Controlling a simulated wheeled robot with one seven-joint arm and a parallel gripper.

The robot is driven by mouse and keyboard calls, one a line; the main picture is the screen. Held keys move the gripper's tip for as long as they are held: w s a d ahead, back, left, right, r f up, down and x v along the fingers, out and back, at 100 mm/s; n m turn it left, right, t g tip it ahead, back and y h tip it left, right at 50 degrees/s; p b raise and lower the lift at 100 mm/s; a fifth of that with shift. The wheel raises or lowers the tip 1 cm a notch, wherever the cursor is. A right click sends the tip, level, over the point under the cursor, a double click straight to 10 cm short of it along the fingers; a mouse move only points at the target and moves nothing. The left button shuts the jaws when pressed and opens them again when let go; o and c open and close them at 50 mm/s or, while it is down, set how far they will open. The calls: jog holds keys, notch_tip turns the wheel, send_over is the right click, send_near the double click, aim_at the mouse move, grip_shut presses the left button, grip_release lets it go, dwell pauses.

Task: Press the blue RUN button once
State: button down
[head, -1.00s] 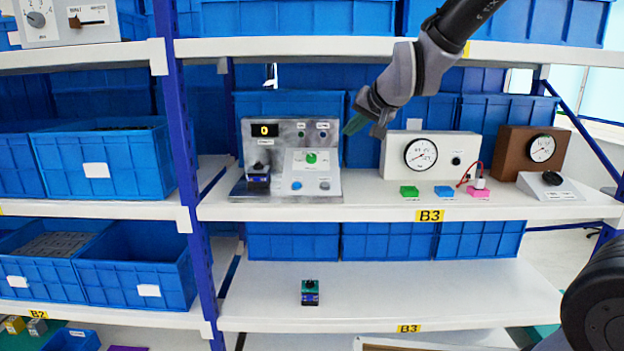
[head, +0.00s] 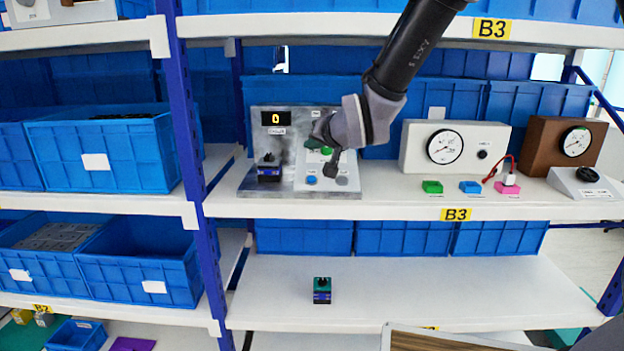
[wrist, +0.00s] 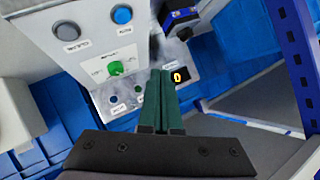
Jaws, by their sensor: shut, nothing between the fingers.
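The metal panel (head: 250,186) stands on the middle shelf. Its blue button (head: 311,180) is at the lower front beside a grey button (head: 341,181); their labels are too small to read. The wrist view shows the blue button (wrist: 122,15) at the top and the grey button (wrist: 66,31) to its left. A green knob (wrist: 116,68) sits between the buttons and the display. My gripper (head: 314,138) is in front of the panel's upper part, above the blue button and apart from it. Its green fingers (wrist: 161,76) are together and empty, pointing toward the panel.
The display (head: 275,118) reads 0. A black-and-blue device (head: 268,168) sits at the panel's left. A white gauge box (head: 414,150) and small coloured blocks stand to the right. The upper shelf (head: 330,27) passes above, near my arm.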

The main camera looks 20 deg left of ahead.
aim_at(311, 179)
jog(key=shift+w+a+f, duration=0.1)
jog(key=shift+w+f, duration=0.4)
jog(key=shift+f, duration=0.85)
jog(key=shift+w+a+f, duration=0.15)
jog(key=shift+w+f, duration=0.4)
jog(key=shift+f, duration=0.75)
jog(key=shift+w+a+f, duration=0.1)
jog(key=shift+w+f, duration=0.4)
jog(key=shift+f, duration=0.85)
jog(key=shift+f, duration=0.1)
jog(key=shift+w+f, duration=0.15)
jog(key=shift+f, duration=0.15)
